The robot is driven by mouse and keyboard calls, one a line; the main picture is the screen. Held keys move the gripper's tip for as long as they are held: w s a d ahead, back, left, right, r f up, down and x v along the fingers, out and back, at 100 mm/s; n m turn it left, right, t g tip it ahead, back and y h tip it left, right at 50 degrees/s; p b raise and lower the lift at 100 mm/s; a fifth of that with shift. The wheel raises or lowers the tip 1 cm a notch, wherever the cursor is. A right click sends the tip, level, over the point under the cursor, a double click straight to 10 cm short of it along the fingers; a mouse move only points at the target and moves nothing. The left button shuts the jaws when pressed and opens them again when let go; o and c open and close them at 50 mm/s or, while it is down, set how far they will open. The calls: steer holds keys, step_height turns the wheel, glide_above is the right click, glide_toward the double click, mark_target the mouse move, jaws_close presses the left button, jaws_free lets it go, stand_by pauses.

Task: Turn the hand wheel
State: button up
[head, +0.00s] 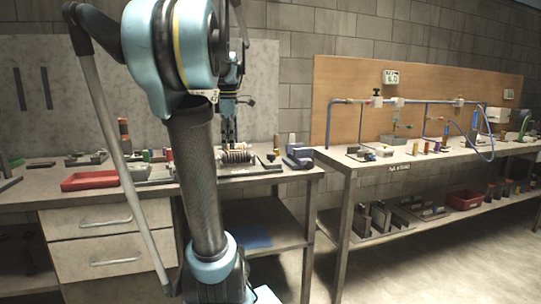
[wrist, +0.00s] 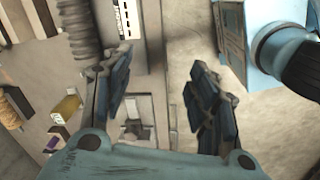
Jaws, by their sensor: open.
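My gripper (head: 229,138) points down over the right part of the left bench, near a ribbed cylinder (head: 236,156) lying in a low fixture. In the wrist view my gripper (wrist: 158,88) has its two dark padded fingers spread wide, with nothing held between them. The ribbed piece shows at the upper left (wrist: 84,28), beside the left finger. A small dark part on a grey plate (wrist: 134,130) shows low between the fingers. I cannot clearly make out a hand wheel in either view; my arm covers part of the bench in the head view.
A blue-grey vise-like block (head: 299,155) stands at the bench's right end. A red tray (head: 91,180) lies at left. A second bench (head: 400,162) with blue piping (head: 420,101) stands to the right. Coloured small parts (wrist: 66,105) lie left of the gripper.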

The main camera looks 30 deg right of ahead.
steer(key=w+d+r+n, duration=0.3)
steer(key=d+r, duration=0.2)
steer(key=d, duration=0.6)
step_height(320, 180, up, 3)
steer(key=n, duration=0.3)
glide_above(271, 156)
steer(key=w+d, duration=0.1)
steer(key=w, duration=0.1)
steer(key=shift+g, duration=0.3)
step_height(271, 156, down, 17)
steer(key=shift+s+r, duration=0.1)
steer(key=shift+s, duration=0.05)
steer(key=c, duration=1.1)
steer(key=shift+o, duration=0.2)
steer(key=shift+d, duration=0.25)
steer(key=shift+a, duration=0.15)
